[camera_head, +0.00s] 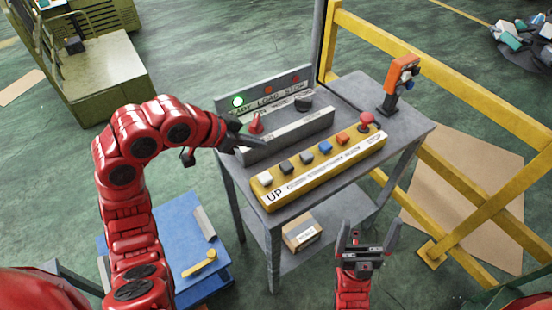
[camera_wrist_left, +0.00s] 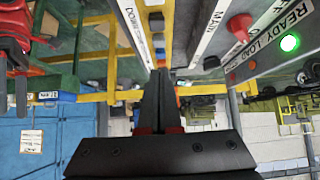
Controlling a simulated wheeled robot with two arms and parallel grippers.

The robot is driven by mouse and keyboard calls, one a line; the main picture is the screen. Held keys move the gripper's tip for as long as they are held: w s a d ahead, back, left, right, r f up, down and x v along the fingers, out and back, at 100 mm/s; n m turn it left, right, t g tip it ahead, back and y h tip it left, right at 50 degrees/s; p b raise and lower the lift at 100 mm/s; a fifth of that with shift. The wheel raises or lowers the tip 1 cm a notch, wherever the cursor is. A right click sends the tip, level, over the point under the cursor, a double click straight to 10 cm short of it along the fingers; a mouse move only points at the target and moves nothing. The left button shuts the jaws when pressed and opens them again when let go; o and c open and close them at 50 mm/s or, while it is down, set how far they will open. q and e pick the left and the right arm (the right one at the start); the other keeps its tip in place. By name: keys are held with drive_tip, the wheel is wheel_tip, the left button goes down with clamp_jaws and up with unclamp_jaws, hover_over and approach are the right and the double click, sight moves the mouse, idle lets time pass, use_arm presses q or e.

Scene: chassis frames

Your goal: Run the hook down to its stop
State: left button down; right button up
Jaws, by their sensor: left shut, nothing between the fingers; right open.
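The yellow control box (camera_head: 262,190) lies on the grey table, with "UP" at the near left end of its label and a red mushroom button (camera_head: 366,120) at the far right end. My left gripper (camera_head: 262,142) is shut and empty, above the grey switch box behind the buttons. My right gripper (camera_head: 368,232) is open and empty, in front of the table. I see no hook.
A lamp panel (camera_head: 275,88) marked READY, LOAD, STOP stands behind, its green lamp (camera_head: 238,102) lit. The grey switch box (camera_head: 290,137) has a red knob (camera_head: 256,123) and a dark knob (camera_head: 304,101). An orange device (camera_head: 403,72) stands at the right. Yellow railing (camera_head: 450,80) runs behind.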

use_arm(q)
drive_tip(key=shift+s+a+f, duration=0.1)
drive_tip(key=shift+s+f, duration=0.05)
drive_tip(key=shift+s, duration=0.05)
drive_tip(key=p, duration=0.2)
hover_over(289, 164)
drive_tip(key=s+a, duration=0.2)
wheel_tip(289, 164, down, 7)
drive_tip(key=shift+w+r, duration=0.1)
wheel_tip(289, 164, down, 3)
drive_tip(key=shift+f+p, duration=0.2)
drive_tip(key=shift+p, duration=0.6)
drive_tip(key=shift+a+f, duration=0.1)
drive_tip(key=shift+f, duration=0.3)
drive_tip(key=shift+w+f, duration=0.1)
